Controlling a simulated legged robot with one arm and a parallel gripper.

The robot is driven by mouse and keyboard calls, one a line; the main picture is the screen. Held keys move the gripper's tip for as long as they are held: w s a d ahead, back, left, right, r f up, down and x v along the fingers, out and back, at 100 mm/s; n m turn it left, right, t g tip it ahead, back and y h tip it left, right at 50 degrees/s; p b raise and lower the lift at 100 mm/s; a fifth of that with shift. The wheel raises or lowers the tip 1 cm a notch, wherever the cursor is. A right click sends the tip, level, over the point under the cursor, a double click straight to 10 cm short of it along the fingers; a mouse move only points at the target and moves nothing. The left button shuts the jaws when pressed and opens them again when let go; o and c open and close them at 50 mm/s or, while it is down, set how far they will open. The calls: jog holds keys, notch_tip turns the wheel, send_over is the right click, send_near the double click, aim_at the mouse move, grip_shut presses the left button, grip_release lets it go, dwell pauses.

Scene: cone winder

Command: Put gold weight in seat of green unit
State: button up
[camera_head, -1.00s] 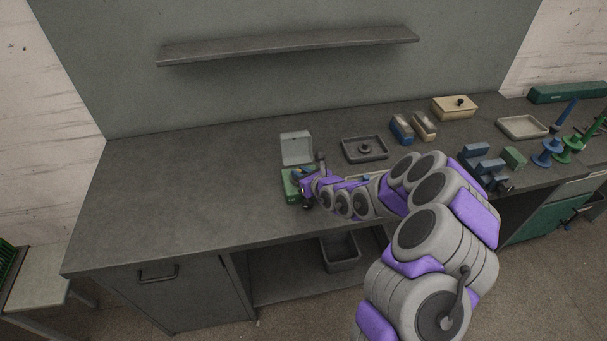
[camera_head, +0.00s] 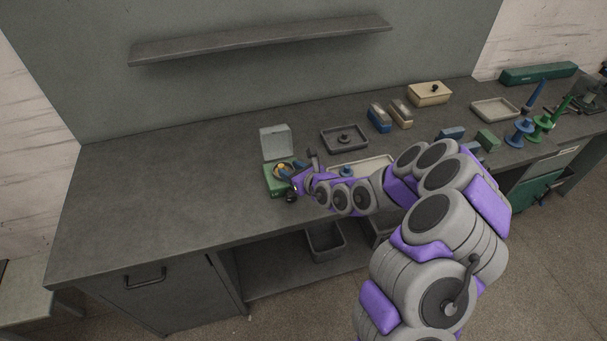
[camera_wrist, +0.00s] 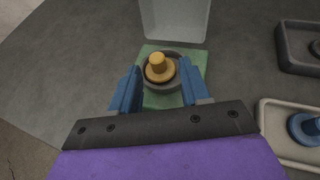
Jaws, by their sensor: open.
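The green unit (camera_head: 278,187) stands on the bench with its pale grey lid (camera_head: 276,142) raised at the back. In the wrist view, the gold weight (camera_wrist: 159,68) sits upright inside the dark round seat (camera_wrist: 150,84) on top of the green unit (camera_wrist: 193,84). My gripper (camera_wrist: 158,80) is open, with a blue finger on each side of the weight and gaps between them. In the head view, my gripper (camera_head: 288,170) is over the unit and partly hides it.
A dark tray with a grey weight (camera_head: 345,138) stands behind and to the right. A cream tray (camera_head: 374,164) with a blue weight (camera_wrist: 304,128) is to the right of the unit. Blue and tan boxes (camera_head: 390,115) stand farther back. The bench's left side is clear.

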jog(key=p+v, duration=0.1)
jog(key=v, duration=0.7)
